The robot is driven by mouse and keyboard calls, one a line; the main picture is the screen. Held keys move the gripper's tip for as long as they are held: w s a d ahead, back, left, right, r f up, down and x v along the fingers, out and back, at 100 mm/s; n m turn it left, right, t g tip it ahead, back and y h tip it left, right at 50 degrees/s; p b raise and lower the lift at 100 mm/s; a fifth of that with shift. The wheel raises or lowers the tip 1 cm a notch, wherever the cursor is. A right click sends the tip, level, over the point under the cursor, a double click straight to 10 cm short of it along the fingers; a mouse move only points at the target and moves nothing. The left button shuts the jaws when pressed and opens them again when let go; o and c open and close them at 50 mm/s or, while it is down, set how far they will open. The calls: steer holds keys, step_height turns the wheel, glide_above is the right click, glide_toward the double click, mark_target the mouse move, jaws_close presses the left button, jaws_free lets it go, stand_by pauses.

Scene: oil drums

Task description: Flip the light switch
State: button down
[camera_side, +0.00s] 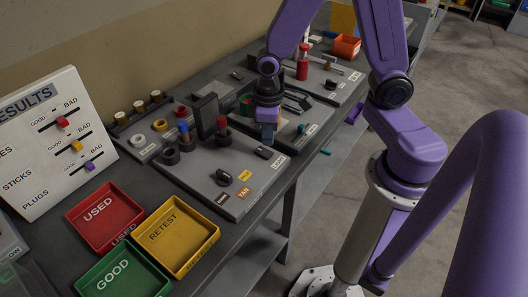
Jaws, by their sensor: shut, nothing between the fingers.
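My gripper (268,138) points down over the grey panel board (205,192) on the bench, near the middle of the view. Its fingers are together and hold nothing. A small dark switch-like piece (264,153) lies on the board just below and in front of the fingers; I cannot tell whether they touch it, or which way it is set. A dark round knob (223,178) sits on the same board, to the lower left of the gripper. My wrist hides the part of the bench behind it.
Red-topped (222,127) and blue-topped (183,133) upright pieces stand left of my gripper, by a dark upright block (204,115). Red (72,216), yellow (215,236) and green (97,268) trays lie at front left. A results board (45,190) leans behind them.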

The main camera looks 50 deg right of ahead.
mark_target(268, 154)
steer(key=shift+r, duration=1.6)
steer(key=s+r+n, duration=0.3)
steer(key=s+r, duration=0.1)
steer(key=s, duration=0.4)
steer(key=s+r+n, duration=0.3)
steer(key=s+r, duration=0.1)
steer(key=s, duration=0.4)
steer(key=shift+a+n, duration=0.15)
steer(key=shift+n, duration=0.15)
steer(key=shift+w, duration=0.1)
